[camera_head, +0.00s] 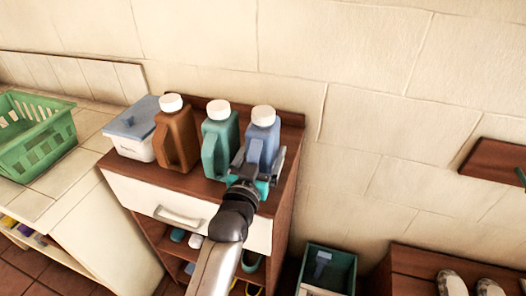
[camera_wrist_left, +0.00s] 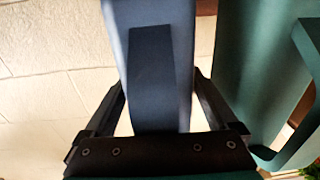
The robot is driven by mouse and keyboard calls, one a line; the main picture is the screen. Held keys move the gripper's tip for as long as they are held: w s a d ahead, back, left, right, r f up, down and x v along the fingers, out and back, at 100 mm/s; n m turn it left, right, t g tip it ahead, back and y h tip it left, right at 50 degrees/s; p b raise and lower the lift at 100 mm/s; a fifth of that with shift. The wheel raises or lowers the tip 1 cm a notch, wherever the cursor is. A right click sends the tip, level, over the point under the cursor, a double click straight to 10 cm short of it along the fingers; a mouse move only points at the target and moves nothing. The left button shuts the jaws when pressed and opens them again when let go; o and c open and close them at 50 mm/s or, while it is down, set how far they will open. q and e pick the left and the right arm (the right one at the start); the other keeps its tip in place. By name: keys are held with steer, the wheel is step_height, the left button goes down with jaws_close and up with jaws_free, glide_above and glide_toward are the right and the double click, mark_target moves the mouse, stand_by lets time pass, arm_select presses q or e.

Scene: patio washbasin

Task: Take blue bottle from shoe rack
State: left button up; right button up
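The blue bottle (camera_head: 262,146) with a white cap stands upright at the right end of the wooden shoe rack top (camera_head: 291,135). My left gripper (camera_head: 259,160) is at this bottle, with one finger on each side of it. In the left wrist view the blue bottle (camera_wrist_left: 160,75) fills the space between the fingers (camera_wrist_left: 160,95). Whether the fingers press on it I cannot tell. The gripper hides the bottle's lower front. My right gripper is in neither view.
A teal bottle (camera_head: 218,140) stands close left of the blue one, then a brown bottle (camera_head: 177,140) and a lidded box (camera_head: 132,128). The wall (camera_head: 380,70) is behind. A green basket (camera_head: 40,140) sits far left. A dark green bin (camera_head: 340,270) is low at the right.

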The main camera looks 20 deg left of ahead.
arm_select(q)
jaws_close()
stand_by(0.5)
steer(key=shift+r, duration=0.2)
